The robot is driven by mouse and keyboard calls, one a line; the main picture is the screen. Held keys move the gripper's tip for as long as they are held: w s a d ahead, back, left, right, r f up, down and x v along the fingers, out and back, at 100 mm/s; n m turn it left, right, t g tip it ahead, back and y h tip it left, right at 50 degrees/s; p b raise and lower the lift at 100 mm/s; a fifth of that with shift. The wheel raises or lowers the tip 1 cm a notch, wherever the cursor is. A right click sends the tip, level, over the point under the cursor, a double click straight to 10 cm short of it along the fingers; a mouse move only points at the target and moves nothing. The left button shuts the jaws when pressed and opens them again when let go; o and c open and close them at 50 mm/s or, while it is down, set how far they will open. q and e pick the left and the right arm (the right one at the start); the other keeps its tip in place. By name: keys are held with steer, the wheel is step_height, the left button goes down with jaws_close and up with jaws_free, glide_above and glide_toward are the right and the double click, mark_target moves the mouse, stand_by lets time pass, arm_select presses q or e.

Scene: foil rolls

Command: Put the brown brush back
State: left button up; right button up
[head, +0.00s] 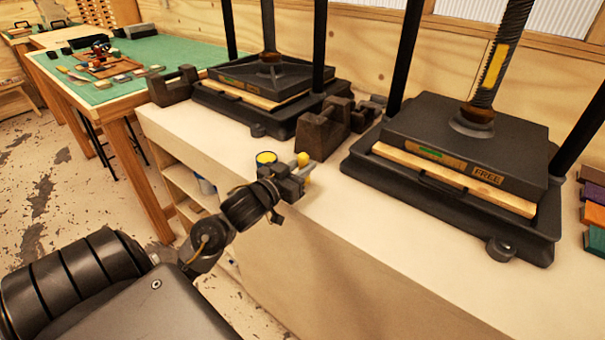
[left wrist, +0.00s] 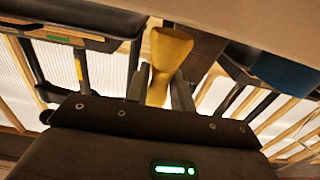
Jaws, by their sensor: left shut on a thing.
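My left gripper (head: 302,172) is shut on a yellow-ochre thing (head: 304,159), above the near edge of the pale bench, between the two presses. In the left wrist view the held thing (left wrist: 167,52) is wide at one end and narrows between the fingers (left wrist: 160,88), like a brush handle. No bristles show, and I cannot tell whether it is the brown brush. My right gripper is out of view.
A black press (head: 455,140) marked FREE stands right on the bench (head: 370,230), another press (head: 268,85) further back. Dark metal blocks (head: 322,135) stand between them. Coloured blocks (head: 593,215) line the right edge. A green-topped table (head: 165,52) with tools is at back left.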

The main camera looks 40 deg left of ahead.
arm_select(q)
steer(key=shift+f, duration=1.05)
steer(key=o, duration=1)
steer(key=shift+s+a+f, duration=0.1)
